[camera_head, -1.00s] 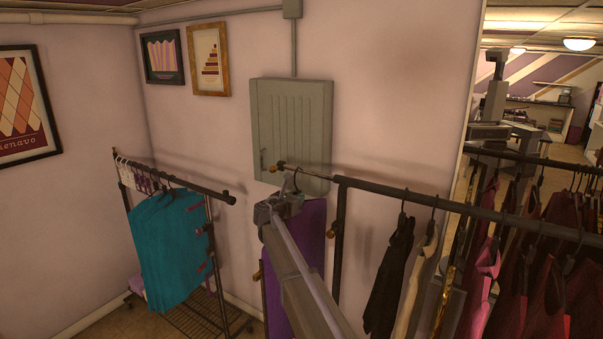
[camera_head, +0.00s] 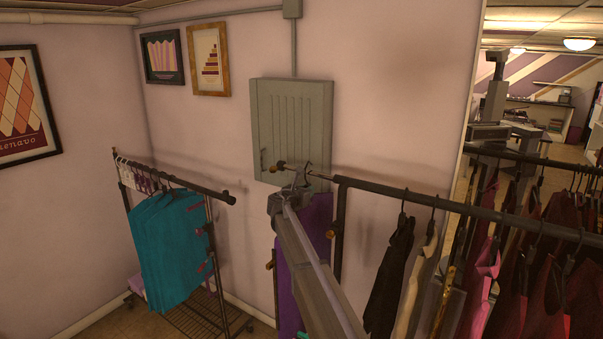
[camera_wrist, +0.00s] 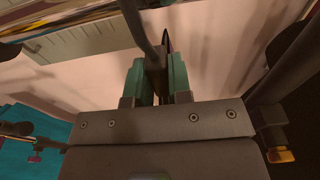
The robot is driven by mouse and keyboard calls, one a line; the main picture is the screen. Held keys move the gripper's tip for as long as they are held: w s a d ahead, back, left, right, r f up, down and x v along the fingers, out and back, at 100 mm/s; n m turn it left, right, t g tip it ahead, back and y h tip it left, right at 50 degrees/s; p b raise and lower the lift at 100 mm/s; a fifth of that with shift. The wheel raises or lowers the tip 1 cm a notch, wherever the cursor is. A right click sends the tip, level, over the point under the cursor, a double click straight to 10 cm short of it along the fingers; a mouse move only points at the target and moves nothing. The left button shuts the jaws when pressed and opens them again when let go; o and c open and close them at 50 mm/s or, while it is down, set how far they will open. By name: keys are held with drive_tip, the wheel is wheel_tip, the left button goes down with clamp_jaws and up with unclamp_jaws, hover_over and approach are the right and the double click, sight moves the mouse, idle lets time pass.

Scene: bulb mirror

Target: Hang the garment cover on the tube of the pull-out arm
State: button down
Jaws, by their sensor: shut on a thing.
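The purple garment cover (camera_head: 312,232) hangs below my gripper (camera_head: 301,180), partly hidden behind my arm. In the wrist view my gripper (camera_wrist: 156,80) is shut on the dark neck of the cover's hanger (camera_wrist: 155,68), whose grey hook (camera_wrist: 136,20) curves up out of the picture. My gripper overlaps the tube in the head view and hides the hook. I cannot tell whether the hook is over the tube or touches it.
The clothes rack (camera_head: 455,205) with several garments stands at the right, before a mirror. A second rack (camera_head: 180,184) with teal garments (camera_head: 168,240) stands at the left. A grey wall cabinet (camera_head: 291,125) is behind my gripper. Floor shows between the racks.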

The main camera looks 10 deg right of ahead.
drive_tip(key=shift+f+b, duration=0.95)
drive_tip(key=shift+b, duration=0.05)
drive_tip(key=c, duration=1)
unclamp_jaws()
drive_tip(key=shift+r, duration=0.1)
drive_tip(key=shift+o, duration=0.2)
drive_tip(key=shift+s, duration=0.1)
drive_tip(key=shift+f+v, duration=0.2)
drive_tip(key=shift+v, duration=0.95)
drive_tip(key=shift+f+v, duration=0.2)
drive_tip(key=shift+v, duration=0.95)
drive_tip(key=shift+f+v, duration=0.2)
drive_tip(key=shift+v, duration=0.9)
drive_tip(key=shift+a, duration=0.1)
